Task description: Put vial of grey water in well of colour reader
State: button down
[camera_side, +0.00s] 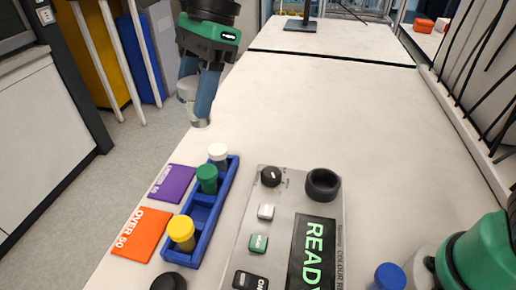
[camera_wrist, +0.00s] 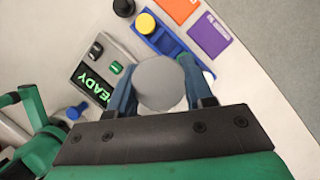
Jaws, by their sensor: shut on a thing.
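In the side view my gripper (camera_side: 197,108) is above the left edge of the table, left of and behind the rack. It is shut on a vial (camera_side: 187,88) with a pale grey top and a clear lower part. The wrist view shows the round grey top (camera_wrist: 160,83) of this vial between my blue fingers; its water colour is unclear. The colour reader (camera_side: 295,205) lies on the table with a READY display (camera_side: 312,258). Its well (camera_side: 322,185) is a black ring at the reader's far right corner, apart from the vial. The well is hidden in the wrist view.
A blue rack (camera_side: 206,215) holds vials with white (camera_side: 218,152), green (camera_side: 207,178) and yellow (camera_side: 181,231) caps, with an empty space between green and yellow. Purple (camera_side: 172,183) and orange (camera_side: 143,234) cards lie beside it. A blue-capped item (camera_side: 390,277) stands right.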

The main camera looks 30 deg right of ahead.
jog(key=shift+s+d+f, duration=1.5)
jog(key=shift+d+f, duration=0.4)
jog(key=shift+d, duration=0.9)
jog(key=shift+s+d+f, duration=1.45)
jog(key=shift+d+f, duration=0.45)
jog(key=shift+d, duration=0.9)
jog(key=shift+s+d+f, duration=1.5)
jog(key=shift+d+f, duration=0.4)
jog(key=shift+d, duration=0.9)
jog(key=shift+f, duration=0.1)
jog(key=shift+f, duration=1.55)
jog(key=shift+f, duration=0.2)
jog(key=shift+c, duration=1.4)
grip_release()
jog(key=shift+o, duration=0.3)
